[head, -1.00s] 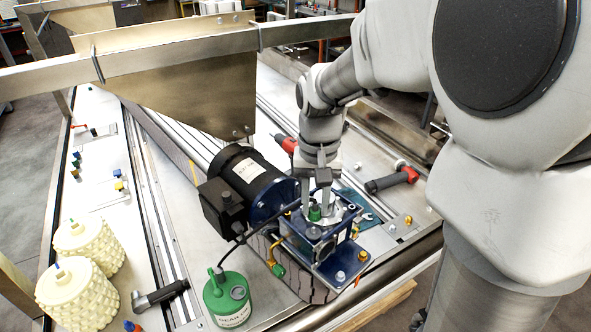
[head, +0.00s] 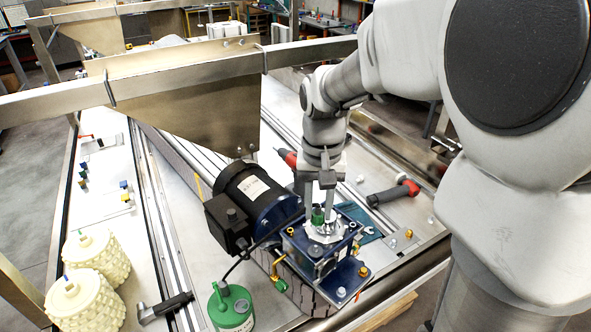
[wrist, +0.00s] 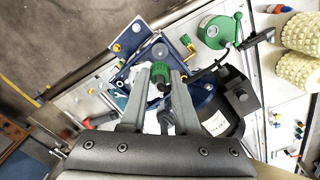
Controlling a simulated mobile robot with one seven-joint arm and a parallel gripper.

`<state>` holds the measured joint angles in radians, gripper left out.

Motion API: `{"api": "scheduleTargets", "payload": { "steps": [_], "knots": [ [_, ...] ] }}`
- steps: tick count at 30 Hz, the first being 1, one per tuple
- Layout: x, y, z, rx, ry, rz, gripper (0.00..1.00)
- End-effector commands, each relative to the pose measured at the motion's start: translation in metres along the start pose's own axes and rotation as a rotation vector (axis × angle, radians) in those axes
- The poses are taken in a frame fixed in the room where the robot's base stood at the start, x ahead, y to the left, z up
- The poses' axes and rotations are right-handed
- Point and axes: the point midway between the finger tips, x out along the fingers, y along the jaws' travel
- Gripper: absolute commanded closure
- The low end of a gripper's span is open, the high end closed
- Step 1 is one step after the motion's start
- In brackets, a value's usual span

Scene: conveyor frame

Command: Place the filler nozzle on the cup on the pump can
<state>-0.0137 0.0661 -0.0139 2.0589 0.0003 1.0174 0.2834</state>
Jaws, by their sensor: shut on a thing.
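The green filler nozzle (head: 317,215) is upright between the fingers of my gripper (head: 319,208), above the top of the blue gearbox. My gripper is shut on it. In the wrist view the nozzle (wrist: 160,72) shows as a ribbed green cap with a dark end, between the two grey fingertips (wrist: 160,80). I cannot tell whether its tip is inside the gearbox's opening. The green pump can (head: 228,312) stands on the table left of the gearbox, cut by the lower edge. Its round grey cup (head: 241,305) is on top; in the wrist view the can (wrist: 204,38) is upper right.
The blue gearbox (head: 340,274) with bolts and the dark blue motor (head: 257,192) stand close around my gripper. A black hose (head: 262,244) runs from the can past the motor. White rollers (head: 98,255) are at left, a red-black tool (head: 393,192) at right, a steel rail (head: 180,78) behind.

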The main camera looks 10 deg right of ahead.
Motion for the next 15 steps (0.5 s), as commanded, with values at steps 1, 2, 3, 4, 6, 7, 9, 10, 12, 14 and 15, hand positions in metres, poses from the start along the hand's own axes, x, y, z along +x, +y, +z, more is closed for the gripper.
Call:
{"api": "scheduleTargets", "payload": {
  "steps": [1, 2, 3, 4, 6, 7, 9, 10, 12, 14, 15],
  "knots": [
    [-0.0071, -0.0001, -0.0002, 0.000, 0.001, 0.000, 1.00],
    [-0.0083, -0.0001, -0.0002, 0.000, 0.001, 0.000, 1.00],
    [-0.0091, -0.0001, -0.0002, 0.000, 0.001, 0.000, 1.00],
    [-0.0092, 0.0000, -0.0002, 0.000, 0.001, 0.000, 1.00],
    [-0.0085, 0.0000, -0.0002, 0.000, 0.001, 0.000, 1.00],
    [-0.0082, 0.0000, -0.0002, 0.000, 0.001, 0.000, 1.00],
    [-0.0080, -0.0001, -0.0002, 0.000, 0.001, 0.000, 1.00],
    [-0.0080, -0.0001, -0.0002, 0.000, 0.001, 0.000, 1.00],
    [-0.0072, -0.0004, -0.0002, 0.000, 0.001, 0.000, 1.00],
    [-0.0041, -0.0019, -0.0004, 0.000, 0.001, 0.000, 1.00],
    [-0.0004, -0.0037, -0.0006, 0.000, 0.001, 0.000, 1.00]
  ]
}}
